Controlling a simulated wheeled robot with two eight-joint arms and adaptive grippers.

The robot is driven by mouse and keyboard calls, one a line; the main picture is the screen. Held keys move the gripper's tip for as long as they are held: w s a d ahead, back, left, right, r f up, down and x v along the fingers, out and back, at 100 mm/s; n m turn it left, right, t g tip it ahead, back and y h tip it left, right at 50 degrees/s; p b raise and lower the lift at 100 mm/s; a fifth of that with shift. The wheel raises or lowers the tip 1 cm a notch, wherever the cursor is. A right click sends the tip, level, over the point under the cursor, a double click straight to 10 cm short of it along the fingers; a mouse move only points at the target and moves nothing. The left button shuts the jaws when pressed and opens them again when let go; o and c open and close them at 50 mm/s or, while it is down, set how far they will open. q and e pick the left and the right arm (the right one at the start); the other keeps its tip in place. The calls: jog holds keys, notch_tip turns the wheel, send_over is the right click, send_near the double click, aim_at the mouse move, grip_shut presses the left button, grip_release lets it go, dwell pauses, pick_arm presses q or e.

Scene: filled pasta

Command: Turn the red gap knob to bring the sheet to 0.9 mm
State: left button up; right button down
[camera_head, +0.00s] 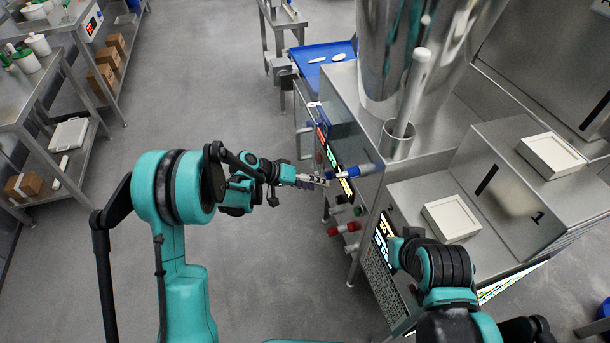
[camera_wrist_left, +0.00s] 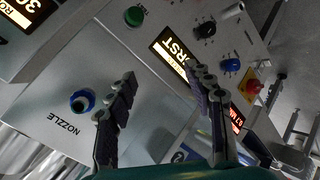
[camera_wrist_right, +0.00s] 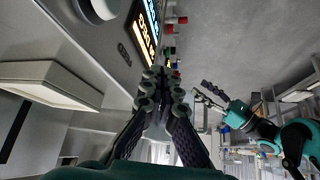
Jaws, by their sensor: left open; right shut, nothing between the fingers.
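I cannot tell which is the gap knob. My left gripper (camera_head: 322,181) is open and empty in front of the panel, above and left of the red knobs, close to a blue-ended part (camera_head: 356,171). In the left wrist view its spread fingers (camera_wrist_left: 165,88) face the panel. A red-on-yellow button (camera_wrist_left: 252,87) and a partly covered red display (camera_wrist_left: 237,119) show there. My right gripper (camera_wrist_right: 165,78) is shut and empty.
The panel also carries a green button (camera_wrist_left: 134,16), a black dial (camera_wrist_left: 205,29), a blue knob (camera_wrist_left: 231,65) and the nozzle knob (camera_wrist_left: 82,102). White trays (camera_head: 451,217) sit on the machine at right. A blue tray (camera_head: 322,55) stands behind.

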pick_arm(q)
jog(key=s+a+r+y+p, duration=0.1)
jog(key=s+a+r+y, duration=0.1)
jog(key=r, duration=0.4)
jog(key=shift+s+a+r+n+t, duration=0.3)
jog(key=shift+s+a+r, duration=0.1)
jog(key=shift+s, duration=0.15)
